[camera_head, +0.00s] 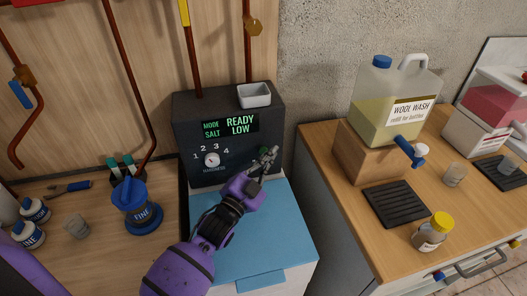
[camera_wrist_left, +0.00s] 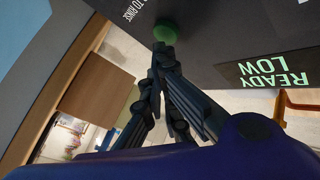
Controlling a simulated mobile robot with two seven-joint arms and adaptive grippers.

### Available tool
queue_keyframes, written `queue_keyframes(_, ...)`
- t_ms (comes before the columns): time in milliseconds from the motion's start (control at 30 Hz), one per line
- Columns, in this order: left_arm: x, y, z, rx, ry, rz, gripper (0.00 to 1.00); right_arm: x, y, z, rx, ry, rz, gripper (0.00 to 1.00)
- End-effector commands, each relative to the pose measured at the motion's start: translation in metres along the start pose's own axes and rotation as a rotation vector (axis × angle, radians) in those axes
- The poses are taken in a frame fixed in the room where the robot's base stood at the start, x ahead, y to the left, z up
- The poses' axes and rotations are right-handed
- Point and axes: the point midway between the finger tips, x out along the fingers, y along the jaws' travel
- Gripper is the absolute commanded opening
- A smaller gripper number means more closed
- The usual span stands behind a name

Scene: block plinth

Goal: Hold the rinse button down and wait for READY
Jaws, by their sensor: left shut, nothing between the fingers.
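The dark control unit (camera_head: 238,168) stands at the back on a cabinet with a blue lid. The green rinse button (camera_wrist_left: 166,32) is on the unit's front panel, at the fingertips in the left wrist view. My left gripper (camera_head: 269,156) is shut and empty, its tips at the button. They look in contact, but I cannot tell how far the button is pressed. My right gripper is not in view.
A numbered hardness dial (camera_head: 212,160) sits left of the button. A white tray (camera_head: 254,95) rests on the unit. At right, a wool wash jug (camera_head: 386,105) stands on a wooden block. A blue FINE container (camera_head: 130,195) stands at left. The blue lid (camera_head: 262,230) is clear.

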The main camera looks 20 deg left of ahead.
Motion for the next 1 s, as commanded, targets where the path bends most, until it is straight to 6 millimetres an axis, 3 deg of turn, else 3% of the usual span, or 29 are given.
queue_keyframes(1000, 0.0069, -0.0050, 0.0051, 0.000, 0.000, 0.000, 0.00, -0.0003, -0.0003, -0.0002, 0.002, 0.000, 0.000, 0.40)
